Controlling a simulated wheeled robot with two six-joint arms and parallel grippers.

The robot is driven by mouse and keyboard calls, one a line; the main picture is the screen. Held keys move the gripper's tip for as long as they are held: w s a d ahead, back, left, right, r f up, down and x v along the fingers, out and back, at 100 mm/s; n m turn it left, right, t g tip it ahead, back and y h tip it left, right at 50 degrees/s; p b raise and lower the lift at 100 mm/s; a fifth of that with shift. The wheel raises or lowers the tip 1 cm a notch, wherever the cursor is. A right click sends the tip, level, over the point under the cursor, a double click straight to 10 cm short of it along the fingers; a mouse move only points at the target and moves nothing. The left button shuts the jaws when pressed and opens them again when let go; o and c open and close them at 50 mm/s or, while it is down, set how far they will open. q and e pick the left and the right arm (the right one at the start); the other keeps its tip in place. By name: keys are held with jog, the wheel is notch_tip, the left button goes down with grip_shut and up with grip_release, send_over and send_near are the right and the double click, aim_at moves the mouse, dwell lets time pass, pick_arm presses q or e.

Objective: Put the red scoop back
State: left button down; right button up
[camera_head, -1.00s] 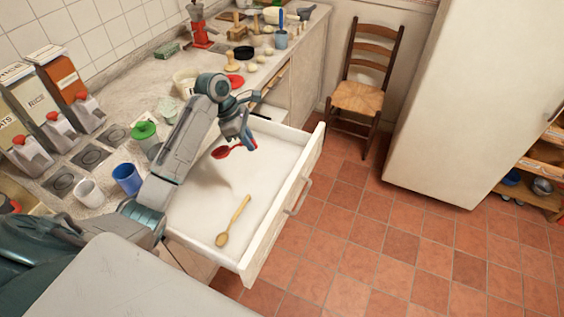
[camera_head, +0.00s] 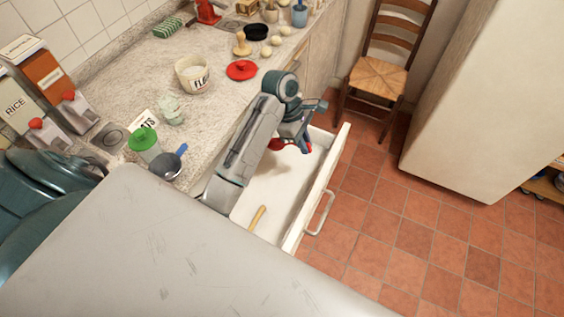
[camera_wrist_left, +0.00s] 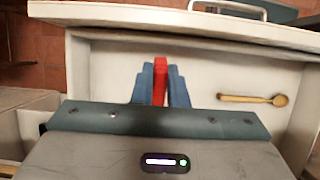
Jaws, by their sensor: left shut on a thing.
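My left gripper (camera_head: 307,141) is shut on the handle of the red scoop (camera_head: 277,146). The scoop's bowl hangs over the open white drawer (camera_head: 317,197), toward its far end. In the left wrist view the red handle (camera_wrist_left: 160,82) stands between the two blue fingers, and the bowl is hidden. I cannot tell whether the scoop touches the drawer floor. A wooden spoon (camera_head: 257,217) lies in the drawer's near part, partly hidden by my body; it also shows in the left wrist view (camera_wrist_left: 250,99). My right gripper is not in view.
On the counter stand a flour tub (camera_head: 192,74), a red lid (camera_head: 242,70), a green-lidded jar (camera_head: 144,141) and a blue-handled scoop (camera_head: 166,166). A chair (camera_head: 379,78) and a large white cabinet (camera_head: 465,100) stand beyond the drawer. The tiled floor right of it is clear.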

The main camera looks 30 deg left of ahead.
pick_arm(q)
jog(key=shift+f, duration=0.45)
jog(key=shift+w+f+b, duration=0.1)
jog(key=shift+f+b, duration=0.05)
jog(key=shift+b, duration=0.2)
jog(key=f, duration=0.3)
jog(key=f+p, duration=0.1)
jog(key=f, duration=0.5)
jog(key=shift+w+a+f+p, duration=0.1)
jog(key=shift+a+f+p, duration=0.05)
jog(key=shift+a+p, duration=0.15)
jog(key=shift+f, duration=0.3)
jog(key=shift+d, duration=0.1)
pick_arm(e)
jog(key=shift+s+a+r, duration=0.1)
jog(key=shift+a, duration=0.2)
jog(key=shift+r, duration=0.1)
pick_arm(q)
jog(key=c, duration=1.4)
grip_release()
jog(key=shift+f, duration=0.15)
jog(key=shift+c, duration=0.2)
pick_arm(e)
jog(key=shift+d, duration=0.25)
